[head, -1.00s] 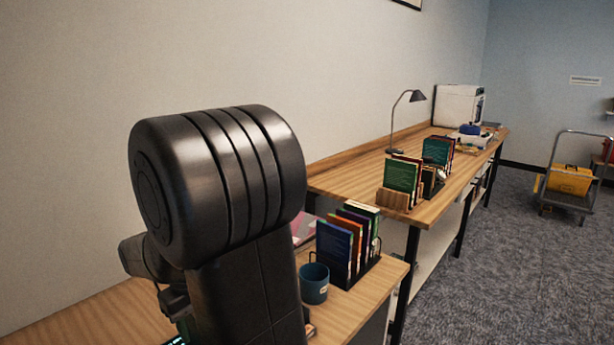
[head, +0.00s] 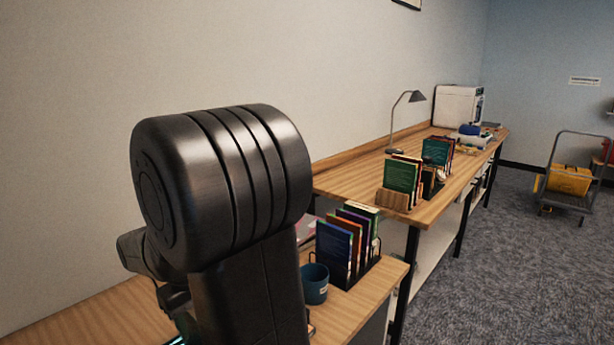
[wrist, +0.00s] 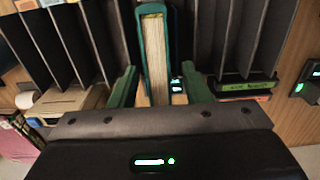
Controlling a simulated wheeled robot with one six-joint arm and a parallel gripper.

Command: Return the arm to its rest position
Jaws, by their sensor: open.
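In the wrist view my gripper (wrist: 161,86) is open, with a green finger on each side. A teal-covered book (wrist: 154,45) stands on edge between the fingers, its pale page edges facing the camera. I cannot tell whether either finger touches it. The book is in front of a dark rack with upright dividers (wrist: 250,40). In the head view my dark arm fills the left-centre, and the gripper is hidden there.
A blue mug (head: 314,284) and a rack of books (head: 345,245) stand on the near desk, right of my arm. A longer bench (head: 345,182) beyond holds more books and a lamp (head: 404,110). A cart (head: 568,180) stands on open carpet at right.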

